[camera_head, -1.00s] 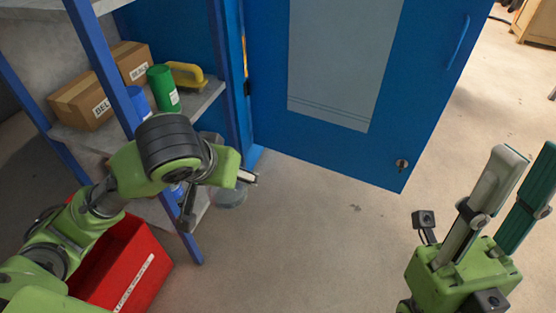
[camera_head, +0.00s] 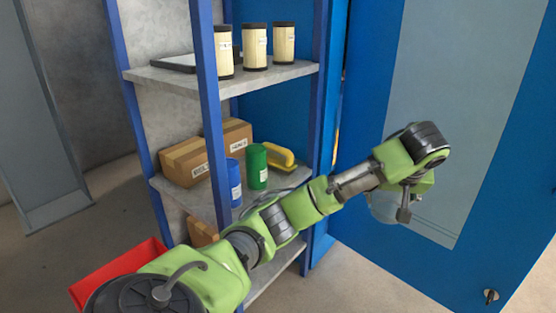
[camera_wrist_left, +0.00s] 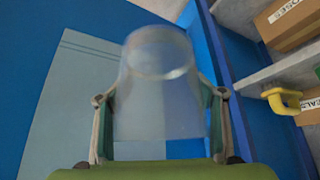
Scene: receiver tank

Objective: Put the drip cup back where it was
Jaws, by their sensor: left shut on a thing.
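The drip cup (camera_wrist_left: 158,95) is a clear, see-through cup. It sits between the two fingers of my left gripper (camera_wrist_left: 160,105), which is shut on it, in the left wrist view. In the head view the cup (camera_head: 384,208) shows partly behind my left gripper (camera_head: 400,205), in front of the blue door. The gripper is to the right of the shelf and apart from it. My right gripper is not in view.
A blue-framed shelf (camera_head: 275,78) holds several cream canisters on top. Its middle level has cardboard boxes (camera_head: 185,160), a blue can (camera_head: 234,182), a green can (camera_head: 257,166) and a yellow-handled tool (camera_head: 281,154). A blue door (camera_head: 385,258) stands at the right. A red bin (camera_head: 125,268) is at the lower left.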

